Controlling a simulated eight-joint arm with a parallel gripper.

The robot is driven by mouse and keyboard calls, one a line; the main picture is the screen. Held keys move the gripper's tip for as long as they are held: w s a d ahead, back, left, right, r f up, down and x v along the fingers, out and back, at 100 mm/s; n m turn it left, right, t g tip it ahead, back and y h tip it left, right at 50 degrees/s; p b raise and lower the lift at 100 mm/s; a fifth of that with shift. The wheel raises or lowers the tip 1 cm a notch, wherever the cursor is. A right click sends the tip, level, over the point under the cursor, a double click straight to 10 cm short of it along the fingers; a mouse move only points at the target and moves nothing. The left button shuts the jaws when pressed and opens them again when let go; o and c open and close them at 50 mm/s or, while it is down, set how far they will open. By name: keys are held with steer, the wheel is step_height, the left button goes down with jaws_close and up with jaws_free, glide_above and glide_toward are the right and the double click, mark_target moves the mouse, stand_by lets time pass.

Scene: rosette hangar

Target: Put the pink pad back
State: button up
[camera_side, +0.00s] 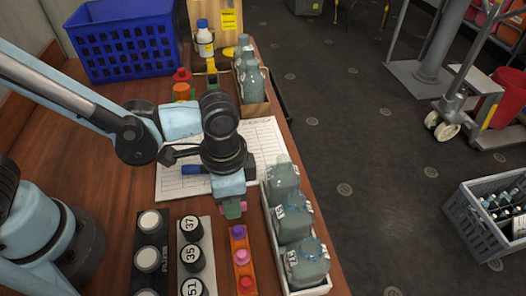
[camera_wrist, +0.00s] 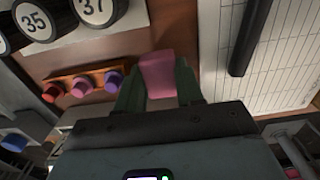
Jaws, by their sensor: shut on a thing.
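The pink pad (camera_wrist: 158,72) is between the two green fingers of my gripper (camera_wrist: 158,92) in the wrist view, its outer end sticking out past them. In the side view my gripper (camera_side: 232,208) points down just beyond the far end of a narrow orange rack (camera_side: 236,244), and only a little of the pink pad shows between the fingers. The rack carries a purple knob (camera_side: 238,232), a pink knob (camera_side: 241,256) and a red knob (camera_side: 246,283) in a row. In the wrist view the rack (camera_wrist: 66,78) lies left of the gripper.
A white tray of grey-green bottles (camera_side: 270,232) stands close right of the gripper. Left of the orange rack are a strip of numbered black knobs (camera_side: 192,256) and a black strip with white-topped knobs (camera_side: 150,250). A printed sheet (camera_side: 180,182) lies under my arm. A blue crate (camera_side: 125,45) stands behind.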

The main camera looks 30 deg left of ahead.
steer(key=shift+f, duration=0.45)
steer(key=shift+f, duration=0.55)
steer(key=o, duration=1.1)
step_height(320, 180, up, 13)
steer(key=w+a+n+t, duration=0.1)
steer(key=a+n+t, duration=0.1)
steer(key=a, duration=0.4)
steer(key=w+a+n+t, duration=0.1)
steer(key=a+n+t, duration=0.1)
steer(key=a+n, duration=0.2)
steer(key=w+a+n+t, duration=0.1)
steer(key=a+n+t, duration=0.2)
steer(key=a, duration=0.7)
steer(key=shift+w+a+r, duration=0.1)
steer(key=shift+w+r, duration=0.2)
steer(key=shift+r, duration=0.1)
